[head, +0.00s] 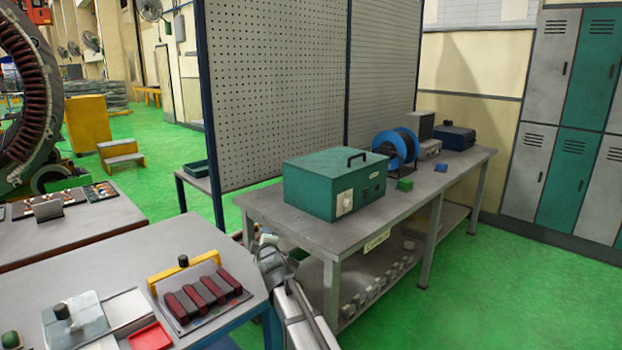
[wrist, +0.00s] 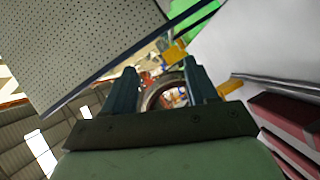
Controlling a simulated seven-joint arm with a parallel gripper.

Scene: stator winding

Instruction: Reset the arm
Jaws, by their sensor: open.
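My gripper (wrist: 162,76) shows in the wrist view with its two dark blue-green fingers apart and nothing between them. The wrist view is tilted, and a round ring-shaped part shows far beyond the fingers. In the head view my arm stands at the bottom middle, in the gap between the near table (head: 215,250) and the workbench (head: 265,208). I cannot make out the fingers clearly there. Dark red bars (wrist: 285,108) lie at the right of the wrist view, apart from the fingers. In the head view they lie in a tray with a yellow handle (head: 183,268).
A green box (head: 330,185) and a blue reel (head: 394,147) stand on the workbench. A perforated panel (head: 275,90) rises behind it. Green floor (head: 490,290) is clear at the right.

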